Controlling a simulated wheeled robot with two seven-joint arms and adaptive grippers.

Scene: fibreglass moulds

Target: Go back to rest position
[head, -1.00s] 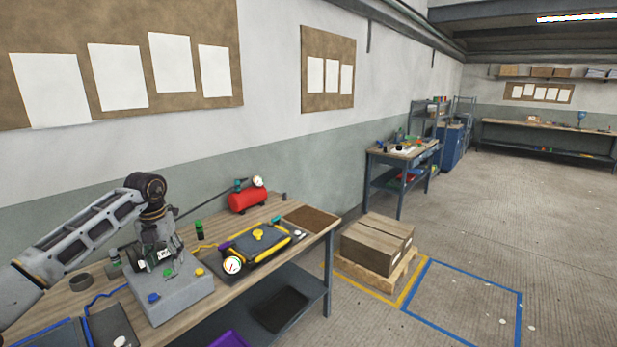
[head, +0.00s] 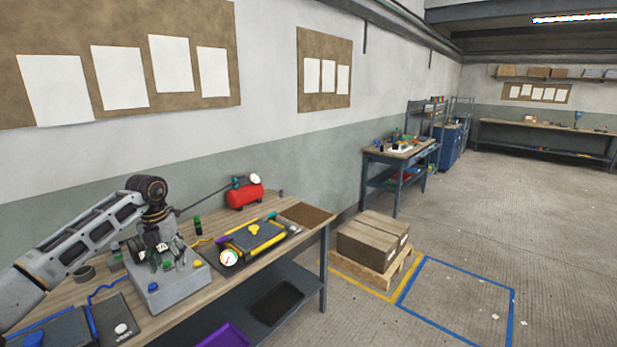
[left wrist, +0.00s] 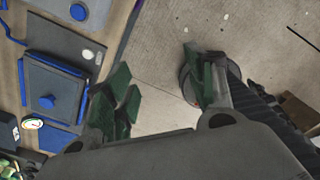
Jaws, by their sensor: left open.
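My left gripper (head: 168,258) is in the head view, above and in front of the grey box with coloured knobs on the workbench. In the left wrist view its green-padded fingers (left wrist: 158,78) are spread apart, with nothing between them but floor behind. My left arm comes in from the left, bent at the elbow. My right gripper shows in neither view.
The workbench (head: 305,235) holds the grey box (head: 178,292), a yellow-edged mould (head: 253,238), a round gauge (head: 229,257) and a red compressor tank (head: 245,194). Cartons on a pallet (head: 380,270) stand right of it. The floor at right is open.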

